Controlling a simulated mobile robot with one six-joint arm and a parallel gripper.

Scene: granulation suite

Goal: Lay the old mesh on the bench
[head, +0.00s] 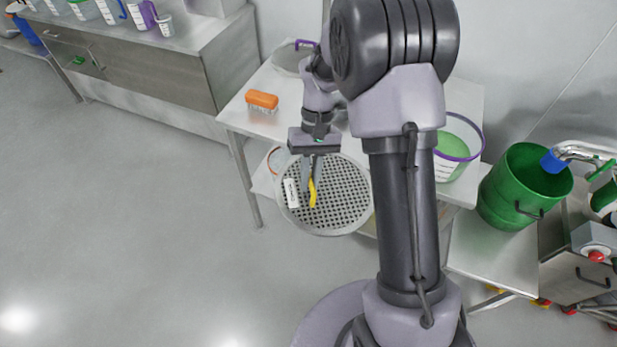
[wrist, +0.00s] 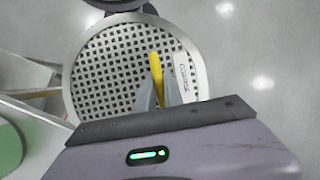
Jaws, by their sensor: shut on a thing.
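The old mesh (head: 345,205) is a round grey perforated disc with a pale rim, a white label and a yellow handle. In the head view it is held in front of the bench (head: 240,112), over its front edge and partly over the floor. My gripper (head: 313,182) is shut on the mesh's yellow handle. In the wrist view the mesh (wrist: 115,80) fills the upper left, and the fingers of my gripper (wrist: 160,98) close around the handle. Its exact height above the bench cannot be told.
An orange brush (head: 262,100) lies on the bench's left part. A purple-rimmed clear bucket (head: 458,148) with green contents stands at the right, and a similar purple-handled container (head: 292,58) at the back. A green bin (head: 522,188) stands further right. The floor at left is clear.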

